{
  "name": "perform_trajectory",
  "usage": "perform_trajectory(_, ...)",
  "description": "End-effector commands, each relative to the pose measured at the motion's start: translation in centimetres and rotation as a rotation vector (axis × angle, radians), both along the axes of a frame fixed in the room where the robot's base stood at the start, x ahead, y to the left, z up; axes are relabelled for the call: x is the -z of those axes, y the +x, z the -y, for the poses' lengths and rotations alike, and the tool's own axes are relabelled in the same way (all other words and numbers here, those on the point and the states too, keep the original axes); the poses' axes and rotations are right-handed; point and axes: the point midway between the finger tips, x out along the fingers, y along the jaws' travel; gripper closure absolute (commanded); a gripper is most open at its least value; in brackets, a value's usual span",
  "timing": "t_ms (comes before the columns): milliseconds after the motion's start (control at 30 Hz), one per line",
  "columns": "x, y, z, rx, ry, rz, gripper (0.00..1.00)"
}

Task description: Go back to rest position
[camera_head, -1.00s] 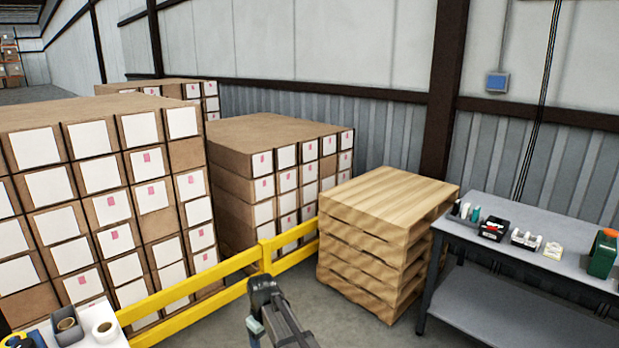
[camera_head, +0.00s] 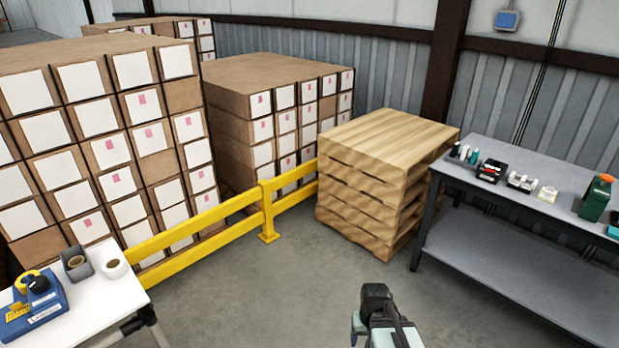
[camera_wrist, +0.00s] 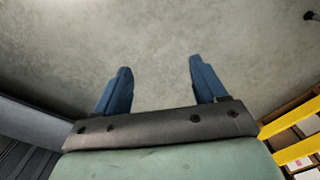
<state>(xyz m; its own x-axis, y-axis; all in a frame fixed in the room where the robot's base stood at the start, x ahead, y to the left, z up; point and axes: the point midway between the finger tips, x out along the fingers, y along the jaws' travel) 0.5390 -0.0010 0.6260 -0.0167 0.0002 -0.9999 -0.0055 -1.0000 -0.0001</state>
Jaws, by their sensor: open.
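In the wrist view my gripper (camera_wrist: 158,78) is open, with two blue fingers apart and nothing between them. Bare grey floor shows beyond the fingertips. In the head view my arm comes up from the bottom edge, right of the middle, over bare floor. The fingers are not visible there.
A yellow rail (camera_head: 205,220) runs before stacked cartons (camera_head: 130,130). Stacked pallets (camera_head: 385,150) stand at centre right, beside a grey workbench (camera_head: 510,245) with small tools. A white table (camera_head: 105,300) at lower left holds tape rolls and a blue box (camera_head: 35,310). The middle floor is clear.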

Motion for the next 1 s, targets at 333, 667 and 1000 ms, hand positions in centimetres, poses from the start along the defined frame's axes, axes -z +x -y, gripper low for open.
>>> perform_trajectory(333,5.6,-5.1,-0.1,-0.003,0.0,-0.123,0.29)
perform_trajectory(667,11.9,-13.0,0.0,-0.003,0.001,-0.287,0.29)
perform_trajectory(1000,16.8,-22.1,0.0,-0.001,0.002,-0.456,0.29)
